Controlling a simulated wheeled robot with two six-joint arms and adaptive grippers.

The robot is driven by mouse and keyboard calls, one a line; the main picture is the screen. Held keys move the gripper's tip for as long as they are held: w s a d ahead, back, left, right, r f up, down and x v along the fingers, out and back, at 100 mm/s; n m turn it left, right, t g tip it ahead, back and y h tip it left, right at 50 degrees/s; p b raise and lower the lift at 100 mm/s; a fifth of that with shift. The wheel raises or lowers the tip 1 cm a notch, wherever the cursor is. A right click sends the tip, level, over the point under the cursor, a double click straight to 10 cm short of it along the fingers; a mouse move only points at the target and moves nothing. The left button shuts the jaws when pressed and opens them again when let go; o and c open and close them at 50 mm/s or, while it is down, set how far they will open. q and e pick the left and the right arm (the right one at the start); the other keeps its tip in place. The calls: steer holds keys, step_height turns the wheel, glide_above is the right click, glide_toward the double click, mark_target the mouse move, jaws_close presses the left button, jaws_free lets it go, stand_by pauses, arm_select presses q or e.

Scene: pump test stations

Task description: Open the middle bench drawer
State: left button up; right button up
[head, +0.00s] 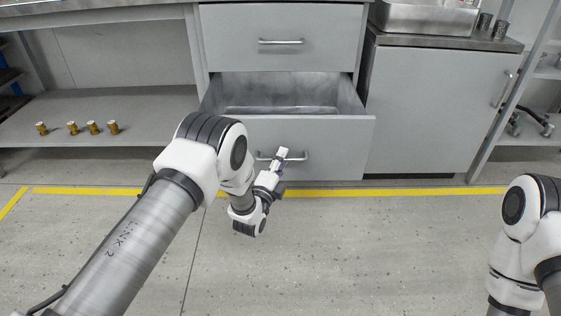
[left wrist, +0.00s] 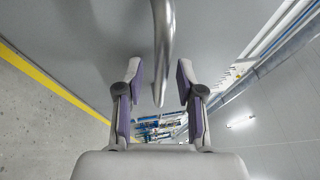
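The drawer (head: 340,135) below the top drawer is pulled out, and its bare metal inside shows empty. Its bar handle (head: 301,157) is on the front face. My left gripper (head: 281,156) is at this handle, toward its left part. In the left wrist view the handle (left wrist: 164,45) runs between the two fingers of my left gripper (left wrist: 159,78), with a gap on both sides. The fingers are open. My right gripper is out of view; only part of my right arm shows at the right edge.
The top drawer (head: 282,25) above is closed. A grey cabinet door (head: 435,110) is to the right, with a metal sink (head: 425,17) above it. Several brass fittings (head: 93,127) stand on the low shelf (head: 150,105) at left. The floor in front is clear, with a yellow line (head: 400,192).

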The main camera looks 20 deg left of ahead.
arm_select(q)
steer(key=v, duration=1.2)
steer(key=s+a+f+n+g+y+p, duration=0.2)
steer(key=s+a+f+n+g+p, duration=0.2)
steer(key=s+f+n+g, duration=0.85)
steer(key=s+n+g, duration=0.2)
steer(key=s, duration=0.8)
steer(key=s+f+n+g, duration=0.3)
steer(key=s+n+g, duration=0.2)
steer(key=s, duration=0.8)
step_height(320, 180, up, 38)
steer(key=n+p, duration=0.1)
steer(key=p, duration=3.6)
steer(key=shift+p, duration=0.4)
